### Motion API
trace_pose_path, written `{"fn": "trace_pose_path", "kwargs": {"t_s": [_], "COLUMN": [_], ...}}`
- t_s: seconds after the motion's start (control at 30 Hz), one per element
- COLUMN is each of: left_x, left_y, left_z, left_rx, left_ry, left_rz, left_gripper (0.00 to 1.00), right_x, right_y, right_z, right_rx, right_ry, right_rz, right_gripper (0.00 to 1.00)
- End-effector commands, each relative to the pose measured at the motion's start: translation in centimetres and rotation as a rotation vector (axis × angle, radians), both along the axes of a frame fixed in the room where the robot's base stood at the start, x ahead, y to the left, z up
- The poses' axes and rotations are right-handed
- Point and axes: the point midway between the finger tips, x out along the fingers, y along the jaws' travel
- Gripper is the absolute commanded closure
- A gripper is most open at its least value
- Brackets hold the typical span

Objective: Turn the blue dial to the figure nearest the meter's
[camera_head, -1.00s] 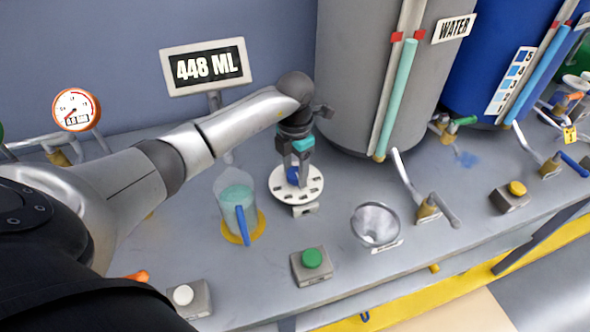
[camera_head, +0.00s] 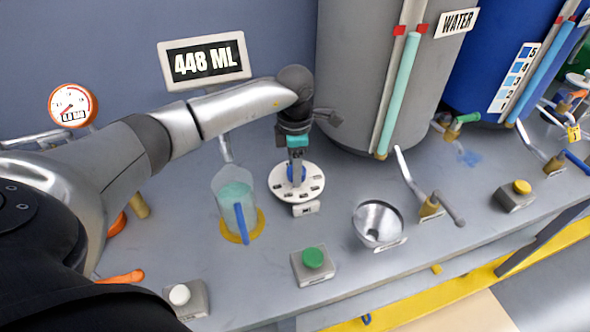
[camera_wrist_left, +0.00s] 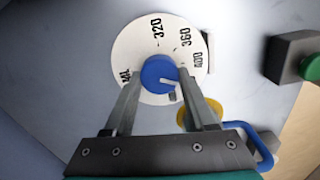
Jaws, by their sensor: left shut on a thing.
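The meter (camera_head: 204,61) on the back wall reads 448 ML. The blue dial (camera_head: 290,174) sits at the centre of a white round plate (camera_head: 283,188) on the bench. My left gripper (camera_head: 296,170) points down onto it. In the left wrist view the blue dial (camera_wrist_left: 158,72) is between the fingertips of my left gripper (camera_wrist_left: 159,78), which are shut on it. The plate there shows 320, 360 and 400; a figure at the left is partly hidden by a finger. A pale pointer mark on the dial points towards the right finger. My right gripper is not in view.
A clear jug (camera_head: 234,205) with teal liquid and a blue handle stands left of the plate. A grey WATER tank (camera_head: 365,90) rises behind.

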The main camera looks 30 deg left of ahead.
Motion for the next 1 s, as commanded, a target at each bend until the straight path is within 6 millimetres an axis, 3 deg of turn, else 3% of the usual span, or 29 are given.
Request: {"fn": "trace_pose_path", "kwargs": {"t_s": [0.4,0.9,0.93,1.0], "left_x": [0.07,0.09,0.09,0.09], "left_y": [0.02,0.02,0.02,0.02], "left_z": [0.03,0.08,0.08,0.07], "left_rx": [0.0,-0.001,-0.001,0.0], "left_ry": [-0.001,-0.002,-0.002,-0.001], "left_rz": [-0.174,-0.19,-0.19,-0.19], "left_gripper": [0.99,0.99,0.4,0.32], "right_x": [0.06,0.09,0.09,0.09], "right_y": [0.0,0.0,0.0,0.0], "right_z": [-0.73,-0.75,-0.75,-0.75], "right_rx": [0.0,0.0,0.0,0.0], "right_ry": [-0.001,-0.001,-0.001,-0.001], "right_rz": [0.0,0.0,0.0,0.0], "right_gripper": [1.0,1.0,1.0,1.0]}}
